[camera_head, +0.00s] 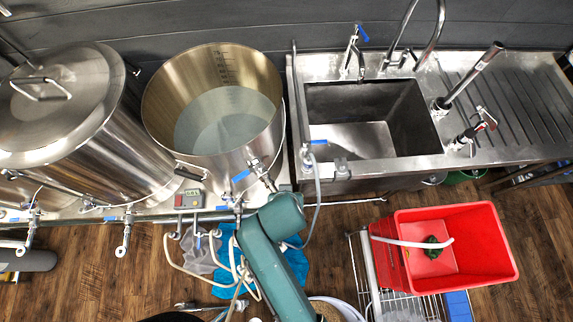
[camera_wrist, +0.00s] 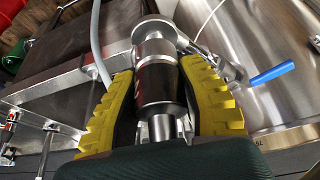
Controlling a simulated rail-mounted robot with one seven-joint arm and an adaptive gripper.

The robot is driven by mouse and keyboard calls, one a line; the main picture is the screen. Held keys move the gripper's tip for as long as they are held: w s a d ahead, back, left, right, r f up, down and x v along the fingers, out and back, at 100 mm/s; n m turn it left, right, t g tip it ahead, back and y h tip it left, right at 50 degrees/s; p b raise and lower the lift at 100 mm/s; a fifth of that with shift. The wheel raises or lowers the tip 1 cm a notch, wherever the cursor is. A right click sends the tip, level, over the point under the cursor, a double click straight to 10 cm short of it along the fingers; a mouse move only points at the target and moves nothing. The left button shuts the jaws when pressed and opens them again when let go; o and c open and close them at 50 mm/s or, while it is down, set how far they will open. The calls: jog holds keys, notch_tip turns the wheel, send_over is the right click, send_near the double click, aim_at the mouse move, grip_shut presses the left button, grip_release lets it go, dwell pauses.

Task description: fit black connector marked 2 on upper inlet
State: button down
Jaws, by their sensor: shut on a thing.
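In the wrist view, my gripper (camera_wrist: 158,72) has its two yellow-padded fingers closed around a connector with a black band (camera_wrist: 156,88) and bare metal ends. No number can be read on it. A round steel fitting (camera_wrist: 152,27) lies in line with the connector's far end; I cannot tell whether the two are joined or only close, or whether this is the upper inlet. In the head view, my teal arm hides the gripper and connector. The arm's end is by a steel valve fitting (camera_head: 259,171) on the front of the open kettle (camera_head: 212,105).
A blue-handled valve lever (camera_wrist: 271,75) is close to the right finger. A grey hose (camera_wrist: 97,45) runs past the left finger and shows beside the sink (camera_head: 316,195). Beside my arm are a red crate (camera_head: 490,240) on a wire cart and a steel sink (camera_head: 350,140).

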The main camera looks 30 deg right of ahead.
jog(key=shift+f+b, duration=0.45)
jog(key=shift+f, duration=0.4)
jog(key=c, duration=0.6)
grip_release()
jog(key=shift+c, duration=0.2)
jog(key=v, duration=1.2)
